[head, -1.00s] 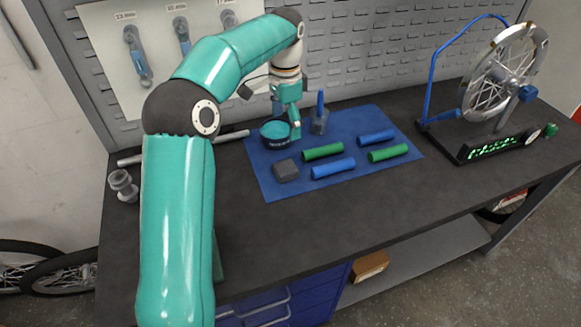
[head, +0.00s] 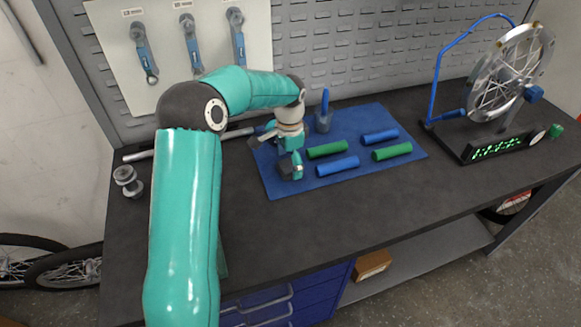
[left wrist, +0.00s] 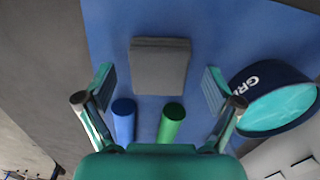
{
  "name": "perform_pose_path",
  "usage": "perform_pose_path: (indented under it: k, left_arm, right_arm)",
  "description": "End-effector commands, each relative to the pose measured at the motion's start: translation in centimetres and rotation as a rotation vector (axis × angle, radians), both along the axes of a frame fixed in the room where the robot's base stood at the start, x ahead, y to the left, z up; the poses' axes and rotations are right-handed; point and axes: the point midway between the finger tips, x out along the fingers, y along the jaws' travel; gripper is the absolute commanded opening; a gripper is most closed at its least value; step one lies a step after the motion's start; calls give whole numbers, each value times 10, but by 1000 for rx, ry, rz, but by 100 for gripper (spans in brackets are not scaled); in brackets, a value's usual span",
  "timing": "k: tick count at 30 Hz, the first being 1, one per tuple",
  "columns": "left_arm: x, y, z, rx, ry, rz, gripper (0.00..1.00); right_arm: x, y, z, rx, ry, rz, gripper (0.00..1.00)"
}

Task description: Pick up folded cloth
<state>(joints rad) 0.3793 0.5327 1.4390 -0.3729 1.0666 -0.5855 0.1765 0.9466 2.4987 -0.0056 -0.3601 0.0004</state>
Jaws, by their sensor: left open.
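The folded cloth (left wrist: 160,65) is a dark grey square lying flat on the blue mat (head: 330,190). In the left wrist view it lies ahead of and between the two fingers of my left gripper (left wrist: 158,84), with blue mat showing on both sides of it. The left gripper is open and empty. In the head view the left gripper (head: 289,162) is low over the mat's left part and hides most of the cloth. I cannot tell the exact height of the fingertips above it. My right gripper is not in view.
A round tin (left wrist: 275,98) with teal contents stands close to one finger. Green (head: 327,150) and blue (head: 338,166) cylinders lie right of the gripper. A blue-handled tool (head: 324,112) stands behind. A wheel stand (head: 495,140) is far right. The front bench is clear.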

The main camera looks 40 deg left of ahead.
Motion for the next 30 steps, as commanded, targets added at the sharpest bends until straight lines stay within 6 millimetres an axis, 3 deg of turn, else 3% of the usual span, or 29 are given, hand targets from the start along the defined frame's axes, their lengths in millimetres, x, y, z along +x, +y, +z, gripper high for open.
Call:
perform_pose_path:
  k: [9,20,30]
  left_arm:
    - [0,0,-7,0,-1,0,92]
    - [0,0,-7,0,-1,0,32]
    - [1,0,-4,1,-1,-1,32]
  right_arm:
    - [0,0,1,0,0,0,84]
    - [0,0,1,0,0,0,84]
    - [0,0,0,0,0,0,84]
